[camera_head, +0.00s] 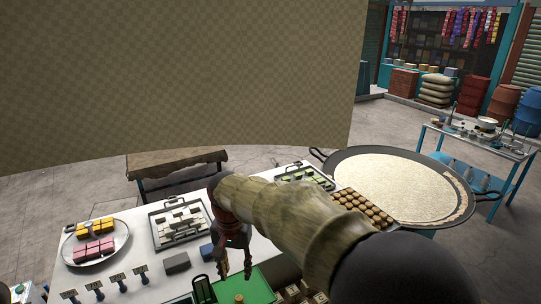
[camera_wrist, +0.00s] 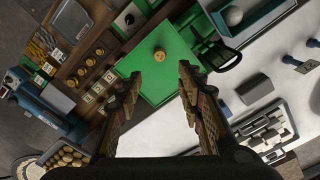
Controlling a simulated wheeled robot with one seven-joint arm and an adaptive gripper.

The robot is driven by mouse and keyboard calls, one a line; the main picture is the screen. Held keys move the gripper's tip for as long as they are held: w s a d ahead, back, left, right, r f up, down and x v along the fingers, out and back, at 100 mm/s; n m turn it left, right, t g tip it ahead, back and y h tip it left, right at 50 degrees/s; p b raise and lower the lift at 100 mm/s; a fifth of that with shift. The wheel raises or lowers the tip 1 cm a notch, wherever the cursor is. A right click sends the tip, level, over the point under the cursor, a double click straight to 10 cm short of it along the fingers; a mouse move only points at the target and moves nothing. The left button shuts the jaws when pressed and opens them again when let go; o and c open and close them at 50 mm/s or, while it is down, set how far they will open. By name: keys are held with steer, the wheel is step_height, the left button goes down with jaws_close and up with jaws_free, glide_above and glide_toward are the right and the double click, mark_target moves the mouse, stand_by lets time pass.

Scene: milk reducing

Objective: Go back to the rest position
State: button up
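My gripper (camera_head: 236,268) hangs over the front of the white table (camera_head: 140,262), above the green board (camera_head: 262,288). In the wrist view my gripper (camera_wrist: 156,90) has its two fingers spread wide apart with nothing between them. Beyond the fingertips lies the green board (camera_wrist: 165,75) with a small round tan piece (camera_wrist: 159,54) on it. The piece is apart from the fingers. My arm runs from the lower right of the head view to the gripper and hides part of the table.
A large pan (camera_head: 358,182) of pale liquid stands right of the table. A tray of white blocks (camera_head: 158,237), a plate of pink and yellow sweets (camera_head: 120,232) and a tray of brown balls (camera_head: 343,211) stand near the arm. A bench (camera_head: 172,160) is behind.

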steer(key=s+d+f+t+b, duration=0.2)
steer(key=s+d+b, duration=0.4)
steer(key=d, duration=0.4)
steer(key=s+d+f+n+t+b, duration=0.1)
steer(key=s+d+f+b, duration=0.4)
steer(key=d, duration=0.5)
steer(key=s+d+f+t+b, duration=0.2)
steer(key=s+d+f+b, duration=0.2)
steer(key=s+d+b, duration=0.5)
steer(key=shift+s+d+t, duration=0.3)
steer(key=shift+s+d, duration=0.4)
steer(key=shift+d, duration=0.4)
steer(key=shift+c, duration=1)
